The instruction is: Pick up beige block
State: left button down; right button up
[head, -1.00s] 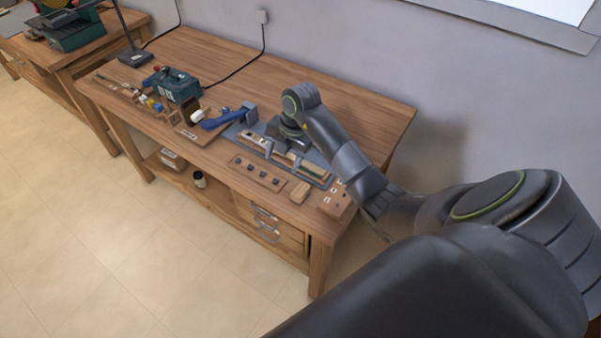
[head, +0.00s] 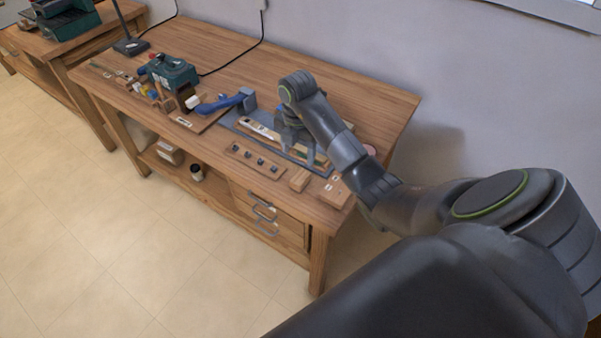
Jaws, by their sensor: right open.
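A small light-brown wooden block (head: 299,180), which looks like the beige block, lies on the workbench near its front right edge, just right of a low board with dark knobs (head: 254,160). My right gripper (head: 297,150) is open over the right part of the grey tray with long light strips (head: 258,129), behind and above the block and apart from it. Its fingers are small, and my own wrist partly covers the tray and the strips. My left gripper is not in view.
A wooden box with white labels (head: 334,191) stands just right of the block. A blue-handled tool (head: 222,103) and a green machine (head: 173,71) stand to the left. The wall is behind the bench (head: 226,49).

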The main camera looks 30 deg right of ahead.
jog(key=b, duration=0.5)
send_over(301, 177)
jog(key=f, duration=0.6)
jog(key=shift+w+a, duration=0.2)
jog(key=shift+w, duration=0.15)
jog(key=shift+s+f+b, duration=0.1)
jog(key=shift+f+b, duration=0.5)
jog(key=shift+b, duration=0.1)
jog(key=shift+s+d+f, duration=0.1)
jog(key=shift+s+f, duration=0.05)
jog(key=shift+f, duration=0.15)
jog(key=shift+d+f+p, duration=0.1)
jog(key=shift+f+p, duration=0.35)
jog(key=shift+f, duration=1.1)
